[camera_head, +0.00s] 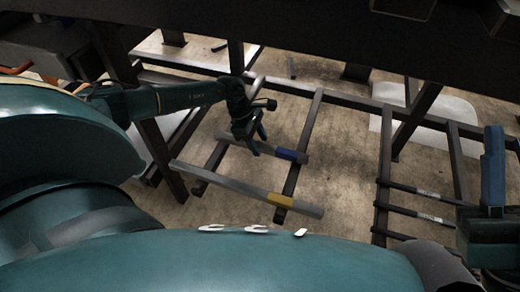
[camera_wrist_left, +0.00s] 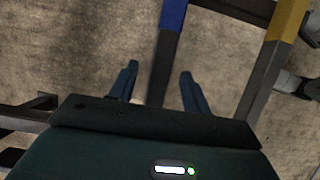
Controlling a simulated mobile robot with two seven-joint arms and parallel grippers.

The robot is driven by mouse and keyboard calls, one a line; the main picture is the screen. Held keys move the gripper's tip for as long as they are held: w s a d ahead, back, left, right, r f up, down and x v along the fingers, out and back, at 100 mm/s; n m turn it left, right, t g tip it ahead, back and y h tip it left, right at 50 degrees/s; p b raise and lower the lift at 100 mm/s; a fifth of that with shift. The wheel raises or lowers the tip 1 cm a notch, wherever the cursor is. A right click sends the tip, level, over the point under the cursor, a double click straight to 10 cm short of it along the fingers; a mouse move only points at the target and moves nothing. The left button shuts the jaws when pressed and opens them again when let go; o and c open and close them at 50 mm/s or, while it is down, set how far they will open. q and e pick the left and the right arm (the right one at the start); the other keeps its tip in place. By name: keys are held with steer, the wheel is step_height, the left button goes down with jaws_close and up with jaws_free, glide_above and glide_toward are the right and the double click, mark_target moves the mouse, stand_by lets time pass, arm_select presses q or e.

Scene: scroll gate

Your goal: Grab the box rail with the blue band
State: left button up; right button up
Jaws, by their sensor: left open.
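The box rail with the blue band (camera_head: 289,155) is a grey bar lying across dark beams in the head view. My left gripper (camera_head: 257,143) is open just over the rail, left of its band. In the left wrist view the blue band (camera_wrist_left: 173,14) is at the top. The grey part of the rail runs down between the open fingers (camera_wrist_left: 160,85), with no visible contact. How deep the fingers reach around it is unclear. Part of the rail is hidden behind the gripper in the head view. My right gripper (camera_head: 494,170) is partly in view at the right edge, its jaws unclear.
A similar grey rail with a yellow band (camera_head: 280,200) lies nearer on the same beams; it also shows in the left wrist view (camera_wrist_left: 287,22). Dark bars with pale labels (camera_head: 428,195) are at the right. Concrete floor (camera_head: 345,185) shows between the beams.

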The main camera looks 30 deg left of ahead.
arm_select(q)
jaws_close()
stand_by(0.5)
